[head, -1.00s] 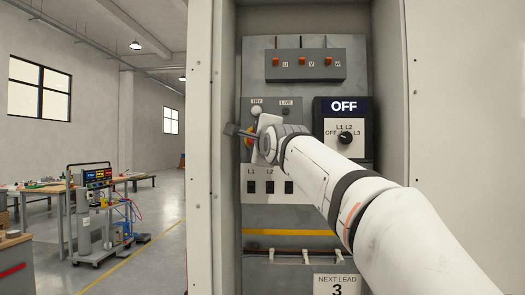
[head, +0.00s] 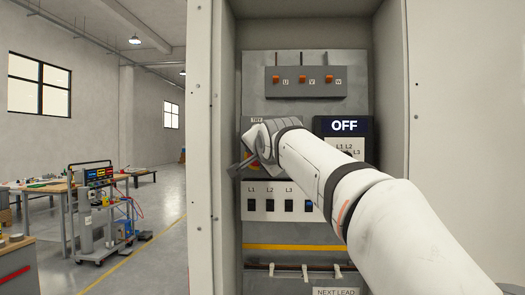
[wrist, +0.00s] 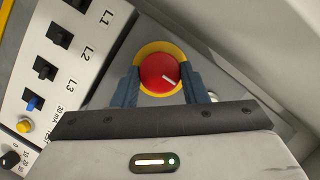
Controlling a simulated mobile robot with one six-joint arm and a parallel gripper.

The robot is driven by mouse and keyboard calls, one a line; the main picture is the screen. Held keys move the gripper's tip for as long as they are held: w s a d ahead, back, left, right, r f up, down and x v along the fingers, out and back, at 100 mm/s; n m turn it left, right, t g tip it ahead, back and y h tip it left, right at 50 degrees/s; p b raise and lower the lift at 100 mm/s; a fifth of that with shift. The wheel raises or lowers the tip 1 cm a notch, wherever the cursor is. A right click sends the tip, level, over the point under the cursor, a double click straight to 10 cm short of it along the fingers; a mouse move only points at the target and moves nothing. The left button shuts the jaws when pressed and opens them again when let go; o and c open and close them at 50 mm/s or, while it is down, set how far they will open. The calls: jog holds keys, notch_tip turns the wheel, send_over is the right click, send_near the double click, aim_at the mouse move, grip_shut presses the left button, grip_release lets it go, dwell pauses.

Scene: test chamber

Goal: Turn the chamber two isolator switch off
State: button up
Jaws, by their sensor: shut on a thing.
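A round red rotary switch (wrist: 156,72) on a yellow plate (wrist: 160,46) shows in the wrist view. In the head view my gripper (head: 248,162) is at the left of the cabinet panel and hides most of the switch. No chamber label is readable near the knob.
A black unit (head: 343,126) reading OFF is right of my gripper, its dial partly behind my arm. Below is a white strip (head: 262,215) with switches L1, L2, L3. A grey block (head: 306,90) with U, V, W is above. Cabinet walls stand close on both sides.

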jog(key=shift+r+n+h, duration=0.1)
jog(key=shift+n+h, duration=0.2)
jog(key=shift+n, duration=0.1)
jog(key=shift+a+p, duration=0.1)
jog(key=shift+p, duration=0.2)
jog(key=o, duration=1)
jog(key=shift+c, duration=0.2)
jog(key=b+v, duration=0.1)
jog(key=v, duration=0.6)
jog(key=shift+s+b, duration=0.3)
jog(key=shift+s, duration=0.1)
